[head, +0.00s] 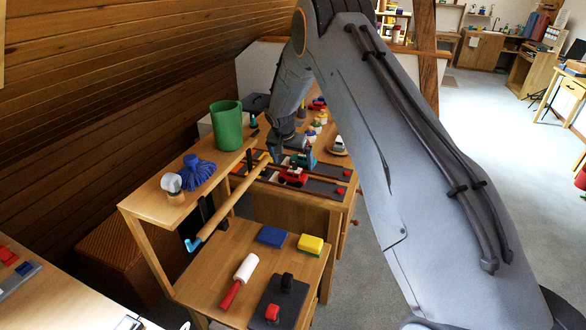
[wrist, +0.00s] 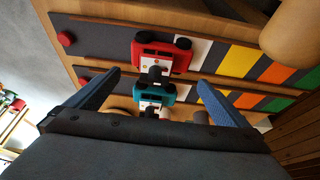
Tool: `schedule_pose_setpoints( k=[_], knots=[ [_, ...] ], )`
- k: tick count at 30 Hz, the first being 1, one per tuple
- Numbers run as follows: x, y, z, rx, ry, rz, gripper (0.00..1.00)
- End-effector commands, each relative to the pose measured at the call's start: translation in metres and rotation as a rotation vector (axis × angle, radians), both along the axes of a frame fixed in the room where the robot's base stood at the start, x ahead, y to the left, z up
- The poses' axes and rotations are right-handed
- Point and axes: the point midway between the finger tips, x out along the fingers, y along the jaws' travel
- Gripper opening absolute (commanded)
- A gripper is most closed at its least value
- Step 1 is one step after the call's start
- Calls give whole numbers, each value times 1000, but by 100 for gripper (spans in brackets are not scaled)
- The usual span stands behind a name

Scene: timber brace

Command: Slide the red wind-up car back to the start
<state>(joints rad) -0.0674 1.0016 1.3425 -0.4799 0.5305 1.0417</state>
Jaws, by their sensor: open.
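The red wind-up car (head: 293,177) stands on the nearer dark track of the bench, right of its coloured stripes. In the wrist view the red car (wrist: 158,52) is beside a white patch, just beyond my fingertips. A teal car (head: 302,160) stands on the parallel track; in the wrist view it (wrist: 150,95) shows between my fingers. My gripper (wrist: 158,78) is open, one blue finger on each side, with nothing visibly held. In the head view my gripper (head: 277,157) is left of the cars and its fingers are hard to make out.
A slanting timber brace (head: 234,204) passes close to the tracks' left end; a rounded wooden part (wrist: 292,35) fills the wrist view's upper right. A red knob (head: 341,190) marks the near track's right end. A green bin (head: 226,125) stands on the shelf at left.

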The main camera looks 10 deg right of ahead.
Motion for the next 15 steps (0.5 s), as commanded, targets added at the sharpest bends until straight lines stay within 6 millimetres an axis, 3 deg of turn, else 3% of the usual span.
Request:
schedule_pose_setpoints(
  k=[6,15],
  knots=[
    [8,-7,-28,0,3,-1,100],
    [16,-11,-48,-1,2,1,100]
  ],
)
